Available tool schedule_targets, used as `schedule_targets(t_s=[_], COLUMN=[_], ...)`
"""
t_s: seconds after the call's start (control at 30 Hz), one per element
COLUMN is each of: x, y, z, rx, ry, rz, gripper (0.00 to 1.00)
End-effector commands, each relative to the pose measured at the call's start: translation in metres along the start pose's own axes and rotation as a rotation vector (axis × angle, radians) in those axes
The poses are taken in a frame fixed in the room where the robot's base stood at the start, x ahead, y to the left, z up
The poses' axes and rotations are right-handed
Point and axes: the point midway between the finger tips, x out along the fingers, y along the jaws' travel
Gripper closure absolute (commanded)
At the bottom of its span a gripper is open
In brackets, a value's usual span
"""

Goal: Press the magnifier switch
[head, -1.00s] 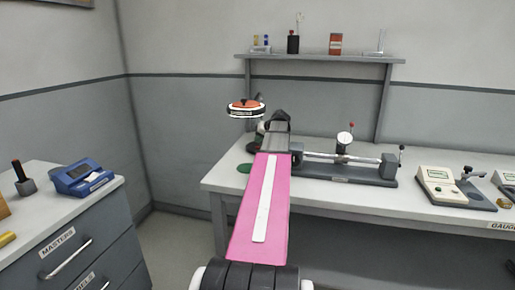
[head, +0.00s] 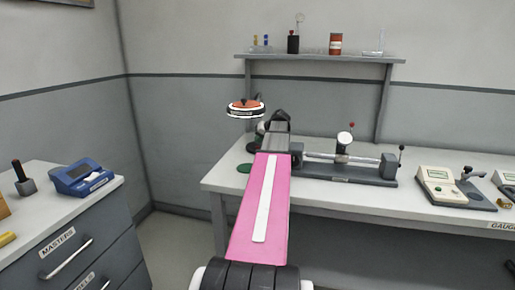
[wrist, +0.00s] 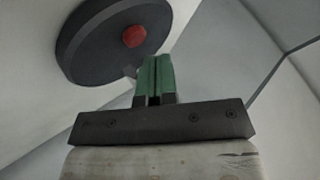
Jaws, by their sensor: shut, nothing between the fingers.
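The magnifier (head: 246,110) is a round dark head with a white band and an orange-red top, standing at the left end of the bench. In the wrist view its dark disc (wrist: 90,35) fills the upper left, with a round red switch (wrist: 135,36) on its face. My gripper (wrist: 154,60) has green fingers, shut together with nothing between them. The fingertips appear just below and right of the red switch, and apart from it in the picture. In the head view my gripper is just right of the magnifier, its fingertips hidden behind my arm.
A bench fixture with a dial gauge (head: 345,139) stands to the right of my arm on the bench (head: 225,180). A green pad (head: 244,168) lies under the magnifier. A wall shelf (head: 320,58) is behind. A drawer cabinet (head: 100,225) with a blue device (head: 84,178) is at left.

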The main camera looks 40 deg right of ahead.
Motion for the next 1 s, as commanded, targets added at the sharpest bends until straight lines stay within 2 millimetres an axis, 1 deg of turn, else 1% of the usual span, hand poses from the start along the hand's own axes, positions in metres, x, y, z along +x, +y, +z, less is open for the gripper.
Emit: schedule_targets(t_s=[0.3,1.0], x=[0.0057,0.008], y=[0.004,0.0057], z=[0.0042,0.0059], rx=[0.001,0.0], ry=[-0.001,0.0], rz=[0.0,0.0], gripper=[1.0,1.0])
